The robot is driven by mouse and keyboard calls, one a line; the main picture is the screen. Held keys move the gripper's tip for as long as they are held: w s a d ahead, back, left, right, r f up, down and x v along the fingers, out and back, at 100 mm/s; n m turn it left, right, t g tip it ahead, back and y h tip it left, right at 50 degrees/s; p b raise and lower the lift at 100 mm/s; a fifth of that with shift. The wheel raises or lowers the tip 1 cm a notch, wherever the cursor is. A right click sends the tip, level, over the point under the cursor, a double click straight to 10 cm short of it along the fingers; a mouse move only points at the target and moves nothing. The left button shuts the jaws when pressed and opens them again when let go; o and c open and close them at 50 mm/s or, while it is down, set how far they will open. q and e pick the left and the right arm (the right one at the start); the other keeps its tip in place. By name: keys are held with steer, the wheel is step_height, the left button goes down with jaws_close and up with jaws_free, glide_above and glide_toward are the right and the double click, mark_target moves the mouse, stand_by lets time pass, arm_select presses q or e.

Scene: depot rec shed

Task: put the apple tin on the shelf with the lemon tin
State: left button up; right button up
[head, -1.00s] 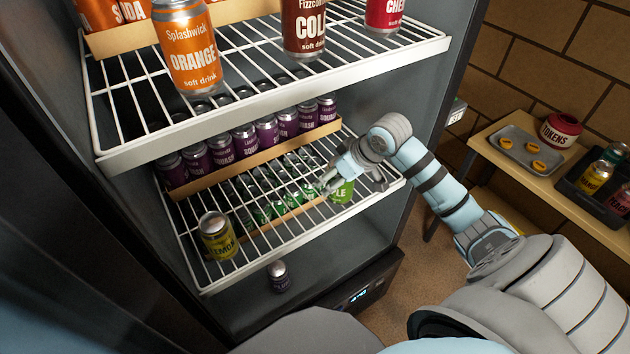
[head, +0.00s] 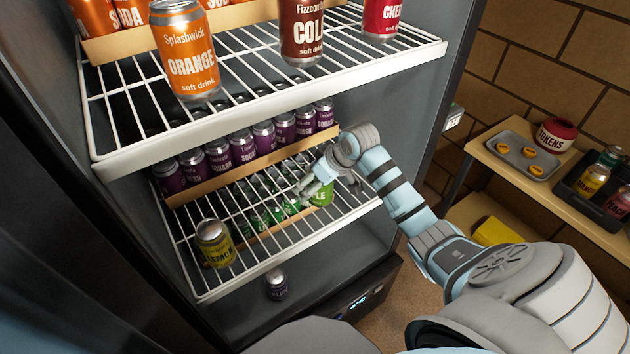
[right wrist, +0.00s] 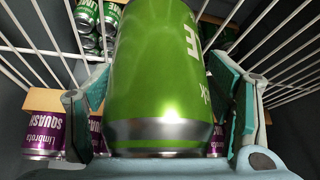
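The green apple tin (head: 322,196) is at the right part of the lower wire shelf (head: 255,262), partly covered by my right gripper (head: 309,188). In the right wrist view the apple tin (right wrist: 158,75) fills the space between the two fingers, with a pad against each side. My right gripper is shut on it. I cannot tell whether its base touches the wires. The yellow lemon tin (head: 214,243) stands upright at the front left of the same lower wire shelf. My left gripper is not in view.
Purple squash tins (head: 243,147) stand in a row at the back of this shelf. Green lime tins (head: 270,216) show through its wires, below. The upper shelf (head: 150,150) holds orange (head: 187,60) and cola (head: 301,35) tins. Bare wire lies between lemon and apple tins.

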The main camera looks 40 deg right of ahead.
steer(key=p+v, duration=0.2)
steer(key=v, duration=1)
